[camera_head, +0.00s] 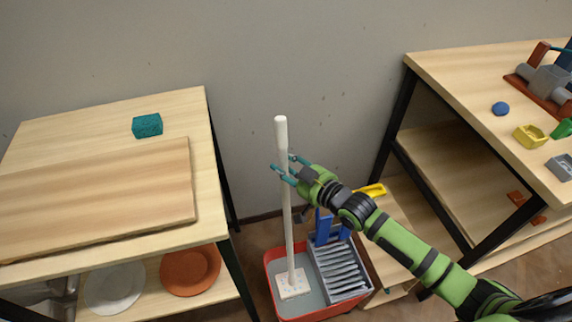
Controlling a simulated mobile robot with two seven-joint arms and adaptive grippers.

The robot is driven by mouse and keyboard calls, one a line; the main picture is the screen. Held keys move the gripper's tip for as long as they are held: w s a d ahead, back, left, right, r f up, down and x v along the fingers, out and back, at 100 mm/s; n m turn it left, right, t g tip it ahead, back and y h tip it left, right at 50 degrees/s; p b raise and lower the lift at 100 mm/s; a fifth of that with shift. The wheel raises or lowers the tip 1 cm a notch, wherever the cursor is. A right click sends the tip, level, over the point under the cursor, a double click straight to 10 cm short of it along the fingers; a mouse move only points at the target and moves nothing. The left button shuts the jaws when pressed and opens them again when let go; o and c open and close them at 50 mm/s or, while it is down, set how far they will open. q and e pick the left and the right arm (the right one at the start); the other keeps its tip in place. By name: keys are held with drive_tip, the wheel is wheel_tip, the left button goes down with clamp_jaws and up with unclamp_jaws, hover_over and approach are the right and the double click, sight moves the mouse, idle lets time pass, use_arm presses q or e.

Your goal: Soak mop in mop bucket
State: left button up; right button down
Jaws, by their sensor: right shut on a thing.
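The mop (287,210) is a long white pole with a flat, pale square head (293,284). It stands nearly upright, with its head inside the red mop bucket (274,258). The bucket stands on the floor between the two tables and holds grey water (311,297) on its left side. A grey ribbed wringer (340,268) with blue parts fills its right side. The head appears to be at the water; how deep it sits I cannot tell. My right gripper (284,168) is shut on the upper part of the pole. My left gripper is not in view.
A wooden table (102,115) on the left bears a teal block (147,125) and a board (100,195); plates (190,270) lie on its shelf. A right table (450,75) holds a blue ball (501,108) and a yellow tray (529,136). The wall is close behind.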

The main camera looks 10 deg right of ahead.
wheel_tip(320, 180, up, 18)
drive_tip(key=p, duration=1.6)
drive_tip(key=shift+f+p, duration=0.2)
drive_tip(key=shift+p, duration=0.1)
drive_tip(key=shift+d, duration=0.1)
idle(0.6)
